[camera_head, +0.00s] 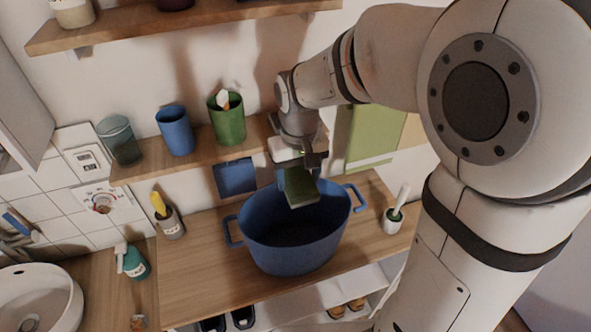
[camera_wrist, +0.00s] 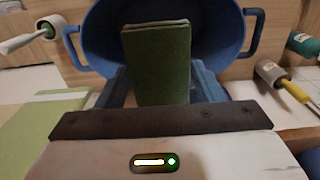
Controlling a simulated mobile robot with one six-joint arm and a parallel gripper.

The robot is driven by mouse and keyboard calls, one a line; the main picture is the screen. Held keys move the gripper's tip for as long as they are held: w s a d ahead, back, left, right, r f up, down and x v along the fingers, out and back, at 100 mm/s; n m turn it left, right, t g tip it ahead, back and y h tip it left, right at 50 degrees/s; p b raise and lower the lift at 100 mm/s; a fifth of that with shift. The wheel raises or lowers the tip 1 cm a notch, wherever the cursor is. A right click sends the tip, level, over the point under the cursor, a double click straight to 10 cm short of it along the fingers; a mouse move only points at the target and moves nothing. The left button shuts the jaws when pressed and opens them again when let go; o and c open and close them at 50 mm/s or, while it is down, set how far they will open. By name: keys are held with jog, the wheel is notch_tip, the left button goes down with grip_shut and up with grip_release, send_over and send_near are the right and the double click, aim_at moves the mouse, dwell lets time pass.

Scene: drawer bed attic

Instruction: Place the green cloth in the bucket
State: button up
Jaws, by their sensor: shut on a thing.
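The green cloth (camera_head: 300,190) is a folded, dark green rectangle. My gripper (camera_head: 299,172) is shut on it and holds it over the mouth of the bucket. The bucket (camera_head: 292,253) is blue, oval and has two side handles; it stands upright on the wooden counter. In the wrist view the green cloth (camera_wrist: 158,65) stands out from between the fingers of my gripper (camera_wrist: 160,88), with the blue bucket (camera_wrist: 100,42) behind it. Whether the cloth's lower end is below the rim is hard to tell.
A shelf (camera_head: 190,148) behind the bucket holds a blue cup (camera_head: 175,131), a green cup (camera_head: 227,120) and a glass (camera_head: 119,140).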

aim_at(297, 179)
notch_tip(297, 179, down, 10)
jog(key=b, duration=0.7)
jog(key=shift+a, duration=0.15)
jog(key=o, duration=0.7)
jog(key=shift+o, duration=0.2)
notch_tip(297, 179, up, 7)
jog(key=p, duration=0.5)
